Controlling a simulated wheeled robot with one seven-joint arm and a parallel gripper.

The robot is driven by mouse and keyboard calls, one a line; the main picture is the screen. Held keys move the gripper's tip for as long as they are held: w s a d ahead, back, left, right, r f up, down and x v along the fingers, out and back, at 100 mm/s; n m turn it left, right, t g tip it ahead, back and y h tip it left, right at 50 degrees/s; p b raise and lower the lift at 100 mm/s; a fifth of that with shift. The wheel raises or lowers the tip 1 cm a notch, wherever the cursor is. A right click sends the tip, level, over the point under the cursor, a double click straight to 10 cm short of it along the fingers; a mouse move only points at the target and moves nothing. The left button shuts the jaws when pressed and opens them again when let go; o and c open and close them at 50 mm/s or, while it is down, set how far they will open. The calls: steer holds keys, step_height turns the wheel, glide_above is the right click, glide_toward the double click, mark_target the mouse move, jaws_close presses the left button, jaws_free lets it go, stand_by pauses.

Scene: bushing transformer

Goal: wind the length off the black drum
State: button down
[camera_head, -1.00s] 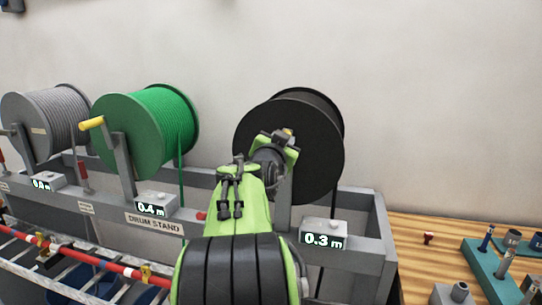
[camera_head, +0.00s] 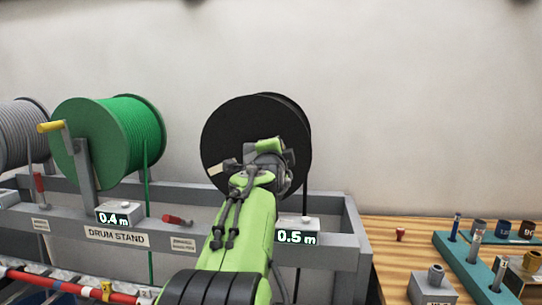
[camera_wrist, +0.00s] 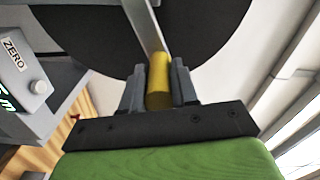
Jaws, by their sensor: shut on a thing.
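The black drum (camera_head: 256,125) sits on the drum stand (camera_head: 110,235), partly hidden by my arm. Its counter (camera_head: 297,233) reads 0.5 m. A black length hangs down from the drum behind the counter. In the wrist view, the drum's flat black face (camera_wrist: 85,30) fills the top. My gripper (camera_wrist: 158,88) is shut on the yellow crank handle (camera_wrist: 158,80), one finger on each side. The grey crank arm (camera_wrist: 145,25) runs up from the handle. In the head view my gripper is in front of the drum's face, and the handle is hidden there.
The green drum (camera_head: 110,140), with a yellow crank handle (camera_head: 50,127), stands left; its counter (camera_head: 119,216) reads 0.4 m. A grey drum (camera_head: 22,135) is at the far left. A wooden bench (camera_head: 395,262) with fittings is at the right. The counter's ZERO button (camera_wrist: 40,87) shows in the wrist view.

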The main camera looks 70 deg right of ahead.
steer(key=shift+s+d+f+m+b, duration=0.1)
steer(key=shift+s+f+m+b, duration=0.15)
steer(key=shift+f+m+b, duration=0.6)
steer(key=shift+s+f+m+b, duration=0.2)
steer(key=shift+f+m+b, duration=0.45)
steer(key=shift+f, duration=0.3)
steer(key=c, duration=0.9)
jaws_free()
steer(key=shift+w, duration=0.15)
steer(key=shift+o, duration=0.2)
steer(key=s+a, duration=0.2)
steer(key=a, duration=1.3)
steer(key=shift+s+a+b, duration=0.3)
steer(key=shift+a+b, duration=0.05)
steer(key=shift+b, duration=0.1)
